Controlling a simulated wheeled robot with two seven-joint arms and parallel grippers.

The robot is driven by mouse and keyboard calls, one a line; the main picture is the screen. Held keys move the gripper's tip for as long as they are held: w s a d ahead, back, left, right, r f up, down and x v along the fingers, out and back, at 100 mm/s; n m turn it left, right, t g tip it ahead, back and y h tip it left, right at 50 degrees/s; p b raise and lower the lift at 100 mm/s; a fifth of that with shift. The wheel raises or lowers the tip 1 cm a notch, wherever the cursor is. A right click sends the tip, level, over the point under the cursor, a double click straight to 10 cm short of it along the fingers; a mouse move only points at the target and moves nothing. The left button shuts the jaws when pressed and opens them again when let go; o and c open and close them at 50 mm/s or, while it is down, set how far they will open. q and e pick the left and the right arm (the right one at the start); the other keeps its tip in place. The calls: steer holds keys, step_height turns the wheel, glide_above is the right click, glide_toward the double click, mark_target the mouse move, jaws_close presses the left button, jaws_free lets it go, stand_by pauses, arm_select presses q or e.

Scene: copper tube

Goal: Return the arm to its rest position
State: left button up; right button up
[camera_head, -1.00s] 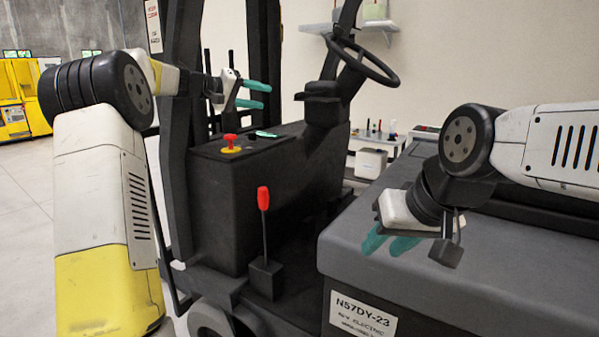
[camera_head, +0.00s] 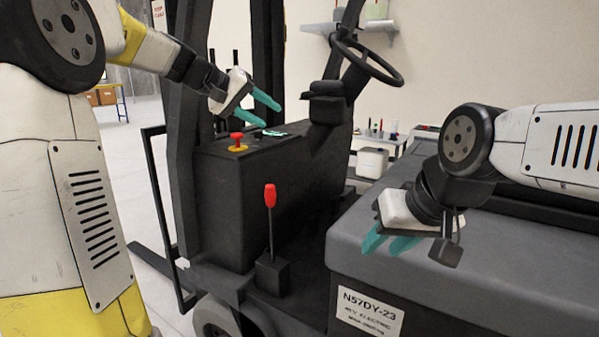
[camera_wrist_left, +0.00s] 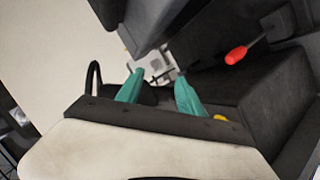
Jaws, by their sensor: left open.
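My left gripper (camera_head: 258,108) is open and empty in the head view, its teal fingers pointing right and slightly down, above the black console (camera_head: 250,175) of the forklift. Its fingers also show spread apart in the left wrist view (camera_wrist_left: 160,92), with nothing between them touching. My right gripper (camera_head: 388,242) hangs over the grey hood (camera_head: 460,275) at the right, teal fingers pointing down-left. Its two fingers look apart with nothing visible held. My left arm fills the left side of the head view.
A red emergency button (camera_head: 237,140) sits on the console near my left gripper. A red-knobbed lever (camera_head: 270,205) stands lower down; its knob also shows in the left wrist view (camera_wrist_left: 236,55). A steering wheel (camera_head: 368,62) and a dark mast post (camera_head: 190,130) stand close by.

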arm_select(q)
steer(key=s+a+f+y, duration=0.1)
steer(key=s+f, duration=0.4)
steer(key=s, duration=0.5)
steer(key=s+a+f+m+y, duration=0.1)
steer(key=s+a+f+y, duration=0.1)
steer(key=s+f, duration=0.4)
steer(key=s+a+f+g+y, duration=0.1)
steer(key=s+f, duration=0.4)
steer(key=s, duration=1)
steer(key=a+y, duration=0.1)
steer(key=y, duration=0.1)
steer(key=shift+s+f+y, duration=0.35)
steer(key=shift+f+y, duration=0.05)
steer(key=shift+a, duration=0.1)
